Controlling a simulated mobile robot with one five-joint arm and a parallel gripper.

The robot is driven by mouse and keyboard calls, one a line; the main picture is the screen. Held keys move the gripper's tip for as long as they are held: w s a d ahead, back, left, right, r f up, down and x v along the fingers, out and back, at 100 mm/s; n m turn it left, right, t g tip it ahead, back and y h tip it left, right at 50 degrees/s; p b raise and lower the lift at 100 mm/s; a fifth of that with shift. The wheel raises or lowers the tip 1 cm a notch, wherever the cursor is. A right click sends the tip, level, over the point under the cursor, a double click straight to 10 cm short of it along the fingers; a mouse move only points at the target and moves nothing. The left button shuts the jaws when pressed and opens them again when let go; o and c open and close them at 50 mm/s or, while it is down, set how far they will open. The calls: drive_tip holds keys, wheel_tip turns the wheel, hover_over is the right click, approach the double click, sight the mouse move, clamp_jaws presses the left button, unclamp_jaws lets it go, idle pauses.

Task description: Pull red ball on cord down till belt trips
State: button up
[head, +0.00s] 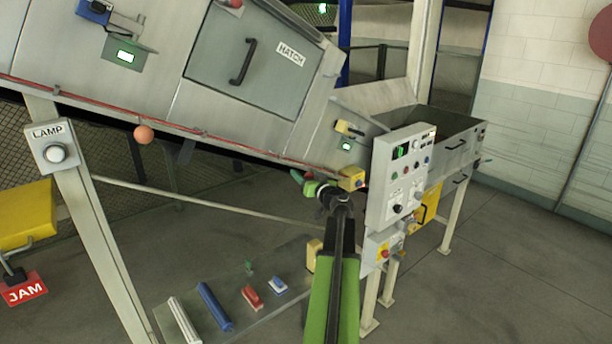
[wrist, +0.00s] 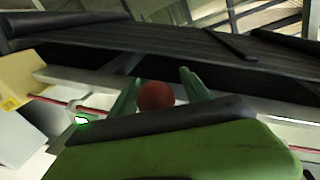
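A red ball (wrist: 156,96) shows in the wrist view between the two green fingers of my gripper (wrist: 160,88). The fingers are spread, with a gap at the right of the ball; contact on the left is unclear. In the head view my gripper (head: 304,184) is beside the lower edge of the belt housing, near the yellow switch box (head: 351,179). A red spot there (head: 296,176) seems to be the ball, mostly hidden by the gripper. The red cord (head: 200,133) runs along the housing's lower edge. The belt (wrist: 190,45) shows dark in the wrist view.
An orange ball (head: 143,134) hangs below the housing at left. A control panel (head: 400,175) stands close right of my gripper. A white lamp box (head: 54,150) is on the left post. Several tools lie on a low grey surface (head: 235,320). Floor at right is clear.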

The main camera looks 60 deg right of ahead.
drive_tip(key=shift+s+d, duration=0.15)
drive_tip(key=shift+d, duration=0.05)
clamp_jaws()
drive_tip(key=shift+f, duration=0.15)
wheel_tip(320, 180, down, 4)
drive_tip(key=b, duration=0.4)
drive_tip(key=shift+o, duration=1)
unclamp_jaws()
